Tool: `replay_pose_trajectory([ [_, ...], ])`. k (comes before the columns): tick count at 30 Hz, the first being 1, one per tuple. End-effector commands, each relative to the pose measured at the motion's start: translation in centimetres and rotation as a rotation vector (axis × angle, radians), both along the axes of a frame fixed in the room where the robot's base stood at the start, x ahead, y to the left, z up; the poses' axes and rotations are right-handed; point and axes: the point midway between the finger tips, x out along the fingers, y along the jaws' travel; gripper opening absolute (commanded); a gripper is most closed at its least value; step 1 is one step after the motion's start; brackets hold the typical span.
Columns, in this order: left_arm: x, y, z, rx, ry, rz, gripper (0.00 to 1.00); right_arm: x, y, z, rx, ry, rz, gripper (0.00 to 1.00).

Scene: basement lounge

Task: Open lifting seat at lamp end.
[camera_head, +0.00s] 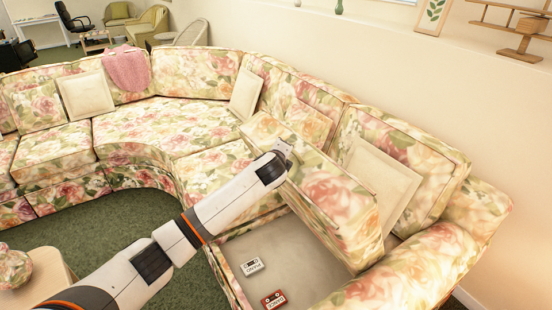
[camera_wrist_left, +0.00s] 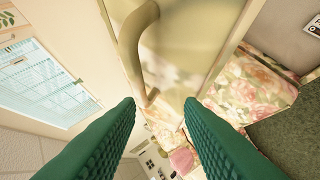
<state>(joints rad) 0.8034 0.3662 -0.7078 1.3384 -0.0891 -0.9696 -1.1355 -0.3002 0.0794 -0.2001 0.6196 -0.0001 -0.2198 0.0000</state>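The floral lifting seat (camera_head: 335,195) at the sofa's near right end stands raised and tilted up towards the backrest. Below it a grey storage compartment (camera_head: 235,250) lies open, with a white cassette (camera_head: 252,266) and a red cassette (camera_head: 273,300) inside. My left gripper (camera_head: 285,150) is at the raised seat's upper left edge. In the left wrist view its green fingers (camera_wrist_left: 160,100) are apart. A curved cream handle (camera_wrist_left: 133,45) on a pale panel (camera_wrist_left: 185,40) lies just beyond the fingertips; I cannot tell whether they touch it. My right gripper and the lamp are out of view.
The sofa arm (camera_head: 420,270) borders the compartment at right. A round side table (camera_head: 35,278) with a floral vase (camera_head: 14,266) stands at lower left. Green carpet (camera_head: 120,235) in front is clear.

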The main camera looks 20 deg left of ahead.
Motion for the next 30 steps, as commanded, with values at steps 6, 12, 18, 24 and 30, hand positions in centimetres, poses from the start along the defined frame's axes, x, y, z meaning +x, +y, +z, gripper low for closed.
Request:
replay_pose_trajectory([
  [6, -3.1, -0.6, 1.4, 0.000, -0.001, -0.002, 0.34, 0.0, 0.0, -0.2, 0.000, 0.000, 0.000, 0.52],
  [12, -4.8, -0.9, 2.2, -0.001, -0.001, -0.001, 0.34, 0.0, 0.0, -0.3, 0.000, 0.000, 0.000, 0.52],
  [18, -5.4, -1.0, 2.5, -0.001, 0.000, 0.000, 0.34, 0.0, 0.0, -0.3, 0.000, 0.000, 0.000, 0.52],
  [24, -5.4, -1.0, 2.5, 0.000, 0.000, 0.000, 0.34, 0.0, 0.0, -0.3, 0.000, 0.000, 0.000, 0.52],
  [30, -5.2, 0.2, 2.0, -0.023, 0.017, 0.020, 0.02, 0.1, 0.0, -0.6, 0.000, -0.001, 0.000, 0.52],
])
